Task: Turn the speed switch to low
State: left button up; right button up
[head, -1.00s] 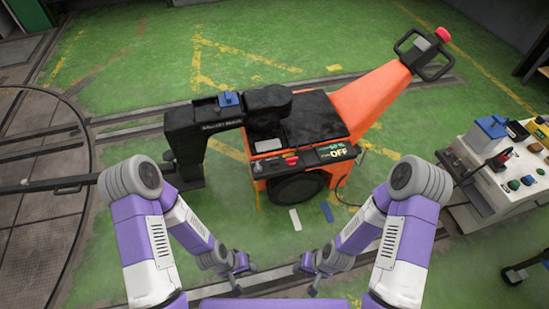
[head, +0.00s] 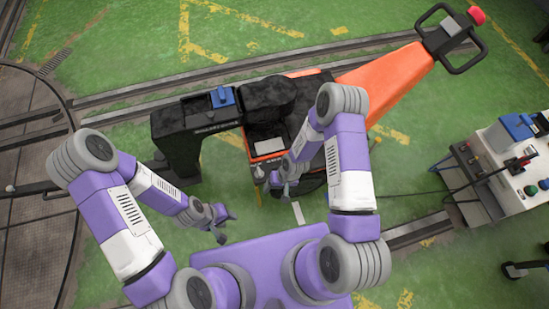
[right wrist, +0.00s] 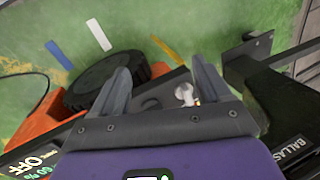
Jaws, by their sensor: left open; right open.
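The orange and black rail machine (head: 385,85) stands in the middle of the head view, with a control panel along its near side. A small silver switch (right wrist: 185,93) on the panel shows in the right wrist view, between my right fingertips and nearer the right one; I cannot read its setting. A silver knob (head: 258,173) shows at the panel's left end in the head view. My right gripper (head: 286,188) is open over the panel; it also shows in the right wrist view (right wrist: 162,80). My left gripper (head: 224,226) is open and empty above the floor, left of the panel.
A black arm with a blue block (head: 222,96) extends left from the machine. A display reading OFF (right wrist: 38,163) is at the lower left of the right wrist view. A control cart (head: 515,165) stands at the right. White and blue strips lie on the green floor.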

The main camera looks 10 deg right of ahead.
aim_at(277, 167)
jog(key=w+d+h+p, duration=0.1)
jog(key=w, duration=0.3)
jog(key=w+d+n+h+p, duration=0.1)
jog(key=w+p, duration=0.1)
jog(key=w, duration=0.2)
jog(key=w+d+r+n+h+p, duration=0.1)
jog(key=w+p, duration=0.1)
jog(key=w, duration=0.1)
jog(key=shift+w, duration=0.4)
jog(key=shift+w+d+f, duration=0.1)
jog(key=shift+f, duration=0.25)
pick_arm(q)
notch_tip(277, 167, up, 4)
jog(key=shift+r+b, duration=0.1)
jog(key=shift+b, duration=1.05)
pick_arm(e)
notch_tip(277, 167, down, 7)
jog(key=shift+r, duration=0.1)
jog(key=shift+c, duration=0.2)
jog(key=c, duration=1)
